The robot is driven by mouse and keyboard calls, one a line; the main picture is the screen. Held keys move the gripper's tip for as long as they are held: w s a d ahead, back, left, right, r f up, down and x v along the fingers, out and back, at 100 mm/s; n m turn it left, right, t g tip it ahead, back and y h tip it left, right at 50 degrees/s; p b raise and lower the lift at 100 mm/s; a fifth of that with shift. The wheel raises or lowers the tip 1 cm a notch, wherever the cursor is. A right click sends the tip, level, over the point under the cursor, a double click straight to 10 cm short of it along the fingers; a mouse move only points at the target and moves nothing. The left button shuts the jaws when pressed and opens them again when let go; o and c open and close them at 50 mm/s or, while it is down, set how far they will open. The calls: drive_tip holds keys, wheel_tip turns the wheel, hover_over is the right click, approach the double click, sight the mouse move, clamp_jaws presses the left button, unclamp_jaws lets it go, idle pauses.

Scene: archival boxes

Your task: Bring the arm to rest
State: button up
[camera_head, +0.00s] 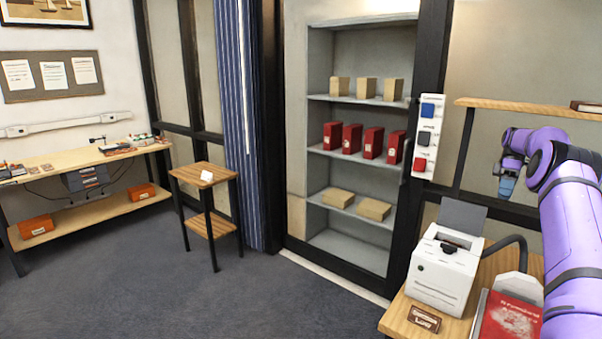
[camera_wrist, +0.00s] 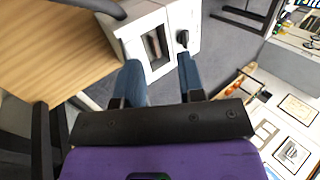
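My purple arm (camera_head: 573,225) rises along the right side of the head view and bends over at its top. My gripper (camera_head: 507,187) hangs from its far end, pointing down, in front of the pale wall panel and above the table with the white machine. In the wrist view my gripper (camera_wrist: 160,68) has two blue fingers set apart, with nothing between them. The white machine (camera_wrist: 150,40) shows beyond the fingertips, apart from them.
The white label printer (camera_head: 445,268) stands on a wooden table (camera_head: 400,318) at lower right, beside a red book (camera_head: 510,318). A wooden shelf (camera_head: 530,107) runs near my arm. Shelves with red boxes (camera_head: 352,138) stand behind. The carpet (camera_head: 200,290) at left is clear.

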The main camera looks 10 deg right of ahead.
drive_tip(key=w+a+r+m+t+h, duration=0.1)
drive_tip(key=w+a+r+h, duration=0.15)
drive_tip(key=a+r, duration=1.2)
drive_tip(key=s+a+r+m+t+h, duration=0.1)
drive_tip(key=s+a+r, duration=0.4)
drive_tip(key=a, duration=0.3)
drive_tip(key=s+a+r+m+t+h, duration=0.15)
drive_tip(key=s+a+r, duration=0.3)
drive_tip(key=a, duration=0.45)
drive_tip(key=s+a+f+m+t, duration=0.1)
drive_tip(key=s+a+m+t, duration=0.1)
drive_tip(key=s+a, duration=0.7)
drive_tip(key=s+a+f+m+t, duration=0.1)
drive_tip(key=s+a+t, duration=0.35)
drive_tip(key=s, duration=0.95)
drive_tip(key=s+a+f+m, duration=0.1)
drive_tip(key=s+a+f, duration=0.2)
drive_tip(key=s+f, duration=0.2)
drive_tip(key=s, duration=0.2)
drive_tip(key=shift+s+a, duration=0.15)
drive_tip(key=shift+s, duration=0.15)
drive_tip(key=shift+m, duration=0.25)
